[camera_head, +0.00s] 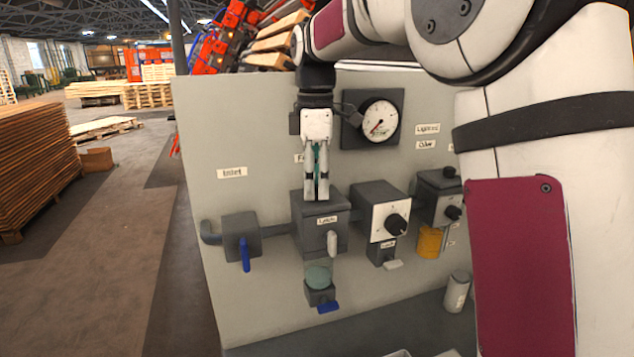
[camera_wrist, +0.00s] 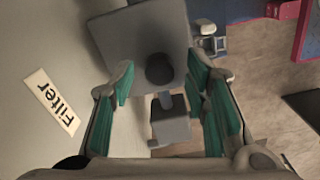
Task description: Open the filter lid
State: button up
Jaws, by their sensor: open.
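The filter housing (camera_head: 312,235) is a grey box on the panel, with a small label and a white handle (camera_head: 332,243) on its front. Its top lid looks closed. My gripper (camera_head: 317,198) points down just over that top. In the wrist view my gripper (camera_wrist: 160,72) is open, its teal-padded fingers on either side of a dark round knob (camera_wrist: 160,70) on the grey lid (camera_wrist: 135,35). I cannot tell whether the fingers touch the knob. A "Filter" label (camera_wrist: 52,100) is on the panel at left; in the head view the gripper mostly hides it.
A blue-handled valve (camera_head: 243,240) is left of the housing, a dial box (camera_head: 390,215) right of it. A sight glass (camera_head: 318,275) and blue handle (camera_head: 327,307) are below. A pressure gauge (camera_head: 380,120) is above right. The panel's left side is fairly clear.

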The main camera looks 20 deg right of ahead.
jog(key=shift+f, duration=0.6)
grip_shut()
jog(key=a, duration=0.9)
jog(key=shift+a, duration=0.25)
grip_release()
jog(key=shift+r, duration=0.1)
